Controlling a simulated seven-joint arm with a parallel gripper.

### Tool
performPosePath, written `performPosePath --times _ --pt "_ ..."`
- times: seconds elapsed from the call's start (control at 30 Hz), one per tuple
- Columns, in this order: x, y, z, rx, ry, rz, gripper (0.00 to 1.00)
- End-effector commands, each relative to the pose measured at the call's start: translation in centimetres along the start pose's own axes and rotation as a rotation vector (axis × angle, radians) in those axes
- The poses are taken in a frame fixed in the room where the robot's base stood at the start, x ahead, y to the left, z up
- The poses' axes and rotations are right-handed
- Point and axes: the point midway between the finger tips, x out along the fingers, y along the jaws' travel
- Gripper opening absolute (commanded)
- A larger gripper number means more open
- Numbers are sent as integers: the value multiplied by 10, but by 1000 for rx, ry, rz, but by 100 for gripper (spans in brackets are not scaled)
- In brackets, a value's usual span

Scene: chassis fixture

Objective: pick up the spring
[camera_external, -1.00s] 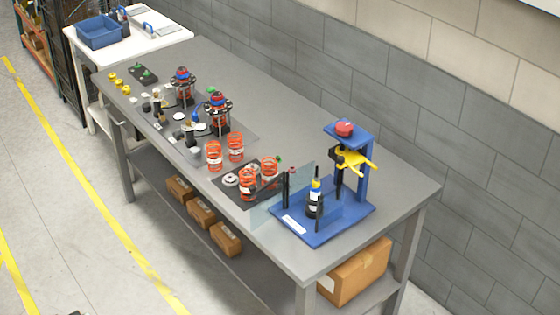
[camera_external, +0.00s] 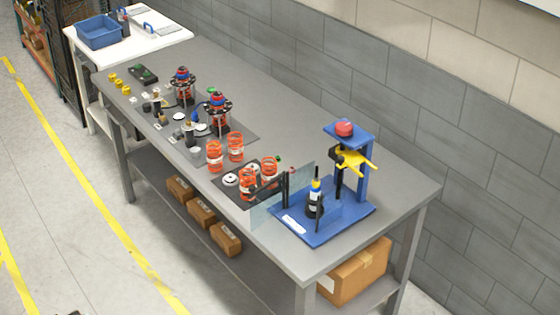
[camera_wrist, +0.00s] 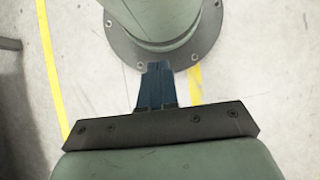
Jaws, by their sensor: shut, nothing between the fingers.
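Several orange coil springs stand upright on the grey workbench in the external view. Two, a left spring (camera_external: 215,156) and a right spring (camera_external: 235,147), stand near the middle of the bench. Two more, a front spring (camera_external: 248,184) and a rear spring (camera_external: 269,171), stand at the dark mat close to the blue press. My gripper (camera_wrist: 157,66) shows in the wrist view with its blue fingers shut together and empty, over the floor and my round base flange. No spring is in the wrist view. My arm is not in the external view.
A blue press fixture (camera_external: 363,190) with a yellow part and red knob stands at the bench's near end, beside a clear panel (camera_external: 266,212). Two red-and-black assemblies (camera_external: 219,113) (camera_external: 183,84) and small parts stand farther back. The bench's wall side is clear.

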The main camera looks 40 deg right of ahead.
Motion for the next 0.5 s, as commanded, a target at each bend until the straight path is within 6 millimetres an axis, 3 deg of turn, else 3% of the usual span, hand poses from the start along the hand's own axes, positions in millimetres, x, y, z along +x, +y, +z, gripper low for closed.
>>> performPosePath --times 0.33,0.5 --pt "0 0 0 0 0 0 0" --pt "0 0 0 0 0 0 16"
